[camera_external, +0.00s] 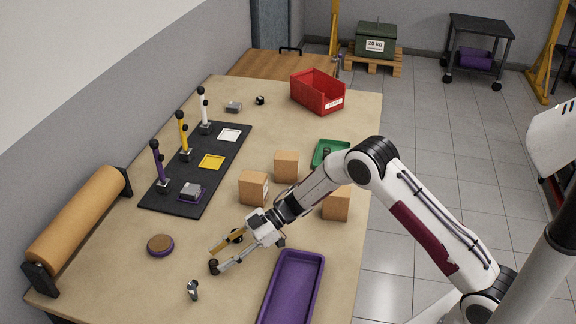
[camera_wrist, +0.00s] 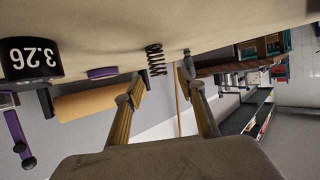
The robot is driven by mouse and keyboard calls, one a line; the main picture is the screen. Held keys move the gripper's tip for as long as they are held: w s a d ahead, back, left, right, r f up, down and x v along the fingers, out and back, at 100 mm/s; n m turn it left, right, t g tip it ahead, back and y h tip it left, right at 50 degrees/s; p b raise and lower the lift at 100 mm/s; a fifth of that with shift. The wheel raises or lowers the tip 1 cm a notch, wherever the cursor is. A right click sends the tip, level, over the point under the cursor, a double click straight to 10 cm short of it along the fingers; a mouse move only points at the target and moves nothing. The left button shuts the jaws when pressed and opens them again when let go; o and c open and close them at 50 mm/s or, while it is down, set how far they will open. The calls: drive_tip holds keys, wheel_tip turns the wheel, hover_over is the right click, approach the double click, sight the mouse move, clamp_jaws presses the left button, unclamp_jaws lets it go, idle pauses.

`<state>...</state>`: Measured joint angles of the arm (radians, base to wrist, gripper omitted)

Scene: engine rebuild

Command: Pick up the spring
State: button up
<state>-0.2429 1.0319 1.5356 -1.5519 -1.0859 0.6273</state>
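The spring (camera_wrist: 156,60) is a small dark coil on the table, seen between the fingertips in the upside-down wrist view. In the external view it is probably the small dark thing (camera_external: 213,267) at the tip of the lower finger. My gripper (camera_external: 214,258) is low over the table, pointing left, with its two fingers spread apart. I cannot tell whether a finger touches the spring.
A black cylinder marked 3.26 (camera_wrist: 28,60) is close beside my gripper. A small metal part (camera_external: 193,290) lies in front, a round purple-rimmed piece (camera_external: 160,246) to the left. A purple tray (camera_external: 318,262) and cardboard boxes (camera_external: 253,188) stand nearby.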

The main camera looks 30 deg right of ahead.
sight(217, 261)
drive_tip(key=shift+f+x, duration=0.15)
drive_tip(key=shift+x, duration=0.85)
drive_tip(key=shift+f+x, duration=0.15)
drive_tip(key=shift+x, duration=0.85)
drive_tip(key=shift+d, duration=0.2)
drive_tip(key=shift+r, duration=0.1)
clamp_jaws()
